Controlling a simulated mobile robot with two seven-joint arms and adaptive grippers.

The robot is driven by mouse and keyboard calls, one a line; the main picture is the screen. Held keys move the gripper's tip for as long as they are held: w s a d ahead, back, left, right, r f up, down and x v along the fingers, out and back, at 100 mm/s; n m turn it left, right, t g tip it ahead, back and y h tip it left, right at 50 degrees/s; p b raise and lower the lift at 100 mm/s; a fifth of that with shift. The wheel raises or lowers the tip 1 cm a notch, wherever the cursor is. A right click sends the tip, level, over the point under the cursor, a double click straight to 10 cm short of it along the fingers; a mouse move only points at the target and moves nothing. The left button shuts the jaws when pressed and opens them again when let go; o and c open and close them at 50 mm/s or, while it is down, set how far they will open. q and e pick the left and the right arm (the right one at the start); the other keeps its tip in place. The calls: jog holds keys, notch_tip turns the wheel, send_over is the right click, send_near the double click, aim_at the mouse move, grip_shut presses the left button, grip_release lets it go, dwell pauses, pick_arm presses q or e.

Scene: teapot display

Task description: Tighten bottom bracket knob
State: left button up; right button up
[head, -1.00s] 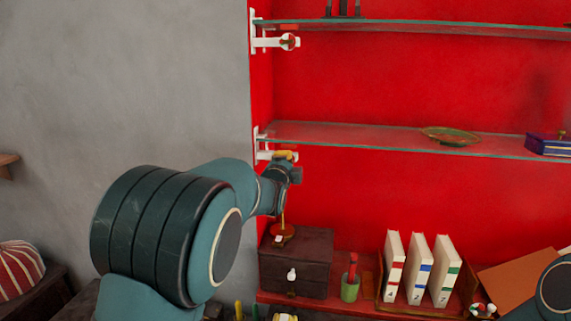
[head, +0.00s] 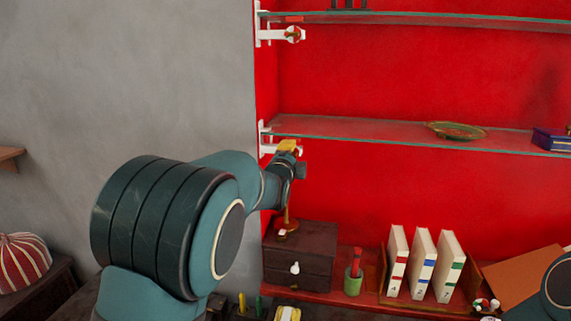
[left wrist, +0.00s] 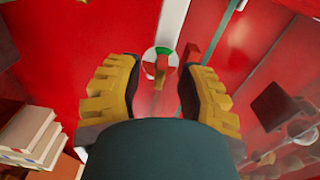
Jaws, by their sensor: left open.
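The bottom bracket (head: 268,150) is white and sits under the lower glass shelf at its left end. My left gripper (head: 291,149) is at this bracket and hides most of its knob in the head view. In the left wrist view the round knob (left wrist: 153,55), marked white, red and green with a yellowish-brown lever, lies ahead, between the yellow fingers of my left gripper (left wrist: 157,88). The fingers are spread, with visible gaps on both sides of the knob. Whether the fingertips reach around it is unclear. My right gripper is not visible.
The lower glass shelf (head: 360,133) is just above my gripper, with a dish (head: 455,131) on it. The upper bracket's knob (head: 293,34) is higher up. Below stand a dark drawer box (head: 300,262), a green cup (head: 353,283) and white binders (head: 422,265).

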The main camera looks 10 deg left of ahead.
pick_arm(q)
jog(key=s, duration=1.1)
jog(key=shift+s, duration=0.25)
